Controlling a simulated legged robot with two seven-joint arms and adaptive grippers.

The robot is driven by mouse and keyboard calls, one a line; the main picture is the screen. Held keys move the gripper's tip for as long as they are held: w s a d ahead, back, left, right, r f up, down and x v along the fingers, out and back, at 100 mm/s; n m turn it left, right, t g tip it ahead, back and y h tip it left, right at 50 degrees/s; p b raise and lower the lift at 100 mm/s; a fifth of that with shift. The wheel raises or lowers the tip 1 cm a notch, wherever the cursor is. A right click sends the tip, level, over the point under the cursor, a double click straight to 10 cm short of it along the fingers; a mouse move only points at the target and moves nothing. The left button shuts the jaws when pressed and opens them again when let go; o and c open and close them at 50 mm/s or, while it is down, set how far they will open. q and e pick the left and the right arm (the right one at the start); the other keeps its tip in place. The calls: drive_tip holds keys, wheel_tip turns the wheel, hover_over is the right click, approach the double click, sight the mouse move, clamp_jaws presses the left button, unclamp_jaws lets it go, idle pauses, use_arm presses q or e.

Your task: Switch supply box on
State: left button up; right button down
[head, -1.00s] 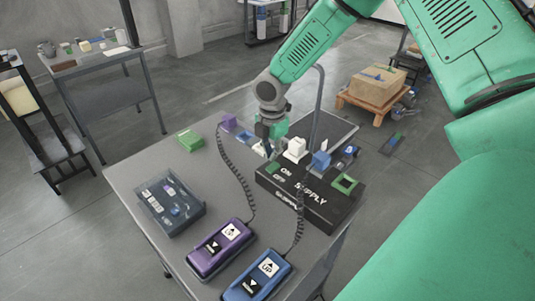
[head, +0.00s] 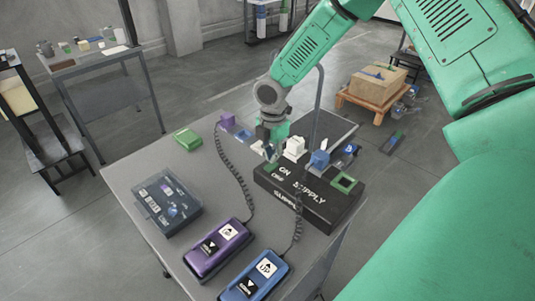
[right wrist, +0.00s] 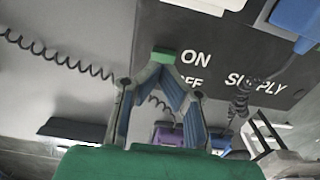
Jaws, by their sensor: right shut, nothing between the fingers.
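The black supply box (head: 325,212) lies on the grey table with white ON, OFF and SUPPLY lettering. It also shows in the right wrist view (right wrist: 215,40). Its small green switch (right wrist: 163,54) sits beside the ON and OFF labels; in the head view the switch (head: 270,167) is at the box's left end. My right gripper (head: 271,153) is just above that end. In the right wrist view the closed fingertips (right wrist: 162,63) are at the switch; I cannot tell whether they touch it. The switch's position is unclear. My left gripper is out of view.
A purple pendant (head: 218,247) and a blue pendant (head: 255,277) with coiled cables lie at the table's front. White (head: 294,147) and blue (head: 320,159) plugs stand at the box's back edge.

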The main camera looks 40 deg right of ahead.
drive_tip(key=shift+d+f, duration=0.6)
drive_tip(key=shift+d, duration=0.3)
drive_tip(key=shift+a+r, duration=0.1)
drive_tip(key=shift+a, duration=0.9)
drive_tip(key=shift+d+f+b, duration=0.3)
drive_tip(key=shift+d+f, duration=0.05)
drive_tip(key=shift+d, duration=0.25)
drive_tip(key=shift+d+r+p, duration=0.2)
drive_tip(key=shift+d+p, duration=0.05)
drive_tip(key=shift+p, duration=0.1)
drive_tip(key=shift+r+p, duration=0.35)
drive_tip(key=shift+a+r+p, duration=0.3)
drive_tip(key=shift+r+p, duration=0.25)
drive_tip(key=shift+r, duration=0.1)
drive_tip(key=shift+a+r+p, duration=0.3)
drive_tip(key=shift+r+p, duration=0.2)
drive_tip(key=shift+r, duration=0.1)
drive_tip(key=shift+r+p, duration=0.65)
drive_tip(key=shift+d+r+p, duration=0.1)
drive_tip(key=shift+r+p, duration=0.55)
drive_tip(key=shift+d+r+p, duration=0.4)
drive_tip(key=shift+p, duration=0.15)
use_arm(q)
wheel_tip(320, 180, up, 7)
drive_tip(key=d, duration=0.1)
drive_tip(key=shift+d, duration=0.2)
use_arm(e)
drive_tip(key=shift+a, duration=0.1)
